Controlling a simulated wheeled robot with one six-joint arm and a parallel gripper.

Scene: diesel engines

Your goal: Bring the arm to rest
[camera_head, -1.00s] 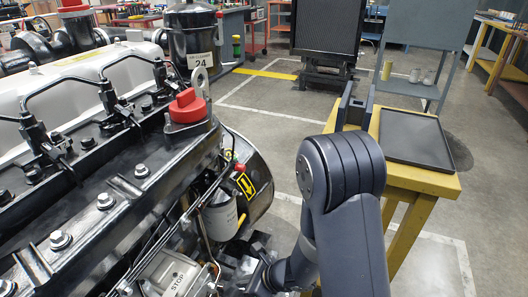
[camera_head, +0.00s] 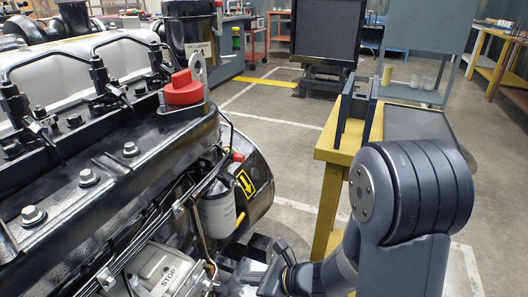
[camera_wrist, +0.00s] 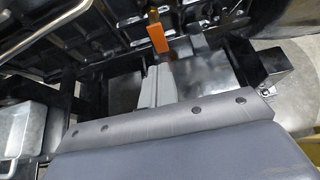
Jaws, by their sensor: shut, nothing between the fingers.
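My arm fills the lower right of the head view, its large dark joint raised in front of the yellow bench. The forearm runs down and left, beside the engine's near side. My gripper (camera_wrist: 156,85) shows in the wrist view as two pale grey fingers together beyond the dark wrist housing, with nothing held. In the head view the wrist is low beside the engine, and the fingertips are hard to make out. The black diesel engine (camera_head: 110,165) fills the left, with a red cap (camera_head: 183,90) on top.
The yellow bench (camera_head: 338,148) with a dark tray (camera_head: 418,124) stands behind my arm. A white filter (camera_head: 217,212) sits on the engine's side. An orange handle (camera_wrist: 158,36) is close beyond the fingers. Open floor (camera_head: 275,150) lies between engine and bench.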

